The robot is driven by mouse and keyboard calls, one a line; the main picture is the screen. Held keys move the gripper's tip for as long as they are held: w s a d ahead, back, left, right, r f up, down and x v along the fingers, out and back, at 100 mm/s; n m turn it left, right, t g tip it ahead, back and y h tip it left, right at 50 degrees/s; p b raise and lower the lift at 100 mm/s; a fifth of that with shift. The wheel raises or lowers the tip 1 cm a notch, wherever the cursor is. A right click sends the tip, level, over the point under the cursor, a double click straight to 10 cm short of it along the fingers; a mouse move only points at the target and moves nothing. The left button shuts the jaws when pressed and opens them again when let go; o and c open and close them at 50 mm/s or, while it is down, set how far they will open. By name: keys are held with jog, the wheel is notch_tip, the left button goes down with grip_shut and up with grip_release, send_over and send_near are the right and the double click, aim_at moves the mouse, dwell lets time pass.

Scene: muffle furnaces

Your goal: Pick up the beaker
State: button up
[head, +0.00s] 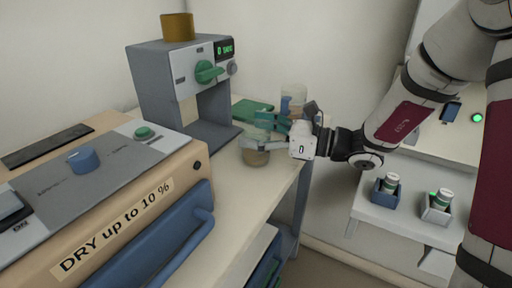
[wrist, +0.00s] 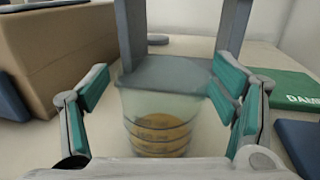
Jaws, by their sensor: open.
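The beaker (head: 256,157) is a clear vessel with a tan-yellow content in its lower part, standing on the bench near the front edge. In the wrist view the beaker (wrist: 158,130) is upright and centred, with ring marks on its wall. My gripper (head: 262,133) is open at the beaker, reaching in from the right. In the wrist view the green-padded fingers of my gripper (wrist: 163,90) stand to either side of the beaker. The right finger looks very close to the wall; I cannot tell whether it touches. My gripper hides part of the beaker in the head view.
A grey device (head: 165,78) with a green knob stands just behind the beaker. A large tan unit (head: 110,200) fills the left. A white shelf (head: 405,222) holds two small vials at right.

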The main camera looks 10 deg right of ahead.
jog(key=c, duration=1.8)
jog(key=shift+c, duration=0.2)
jog(key=shift+r+p, duration=0.35)
jog(key=shift+r, duration=0.2)
jog(key=s+d+r+b, duration=0.1)
jog(key=s+r+b, duration=0.1)
jog(key=s, duration=0.6)
jog(key=s+d+r+b, duration=0.1)
jog(key=s+b, duration=0.4)
jog(key=s, duration=0.2)
jog(key=shift+s+d+r, duration=0.25)
jog(key=shift+s+r, duration=0.15)
